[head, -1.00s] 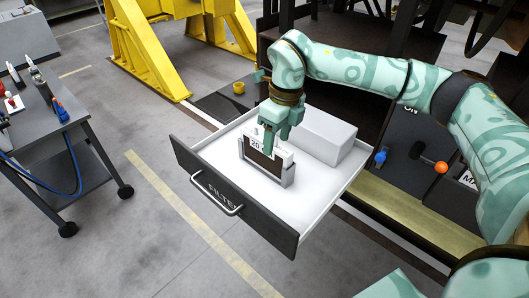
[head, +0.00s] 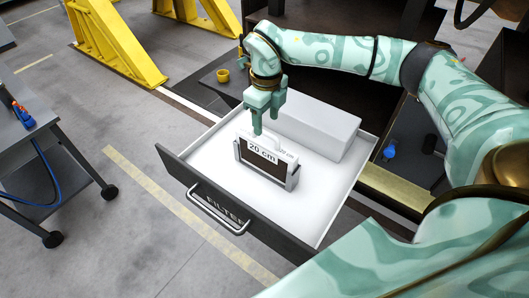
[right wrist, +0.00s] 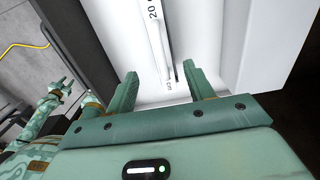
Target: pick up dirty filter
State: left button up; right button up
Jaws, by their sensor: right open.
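The filter (head: 263,168), a dark panel with a white top edge marked "20 cm", stands upright in a grey metal holder (head: 292,180) inside the open drawer. It has a white handle on top. In the right wrist view the filter's white top edge (right wrist: 158,35) runs up from between the fingertips. My right gripper (head: 265,122) is open, pointing down just above the filter's handle; it also shows in the right wrist view (right wrist: 162,78). Nothing is held in it. My left gripper (right wrist: 60,90) shows small at the left of the right wrist view, its jaws unclear.
The drawer (head: 205,212), labelled FILTER, has low white walls and a dark front with a handle. A white box (head: 318,125) stands at its back right. A wheeled cart (head: 40,165) is at the left, a yellow stand (head: 120,45) behind. A yellow cup (head: 223,75) stands beyond the drawer.

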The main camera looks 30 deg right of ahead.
aim_at(266, 142)
jog(key=f, duration=0.5)
jog(key=shift+w+p, duration=0.25)
jog(key=shift+p, duration=0.05)
jog(key=shift+f, duration=0.25)
jog(key=shift+f+p, duration=0.3)
jog(key=shift+f, duration=0.05)
jog(key=f, duration=0.1)
jog(key=f+p, duration=0.1)
jog(key=f, duration=0.1)
jog(key=shift+s+d+f, duration=0.1)
jog(key=shift+s+f, duration=0.15)
jog(key=shift+f, duration=0.1)
jog(key=shift+w+f, duration=0.15)
jog(key=shift+f, duration=0.25)
pick_arm(q)
jog(key=r, duration=0.2)
jog(key=shift+w+r, duration=0.3)
jog(key=shift+r, duration=0.1)
pick_arm(e)
grip_shut()
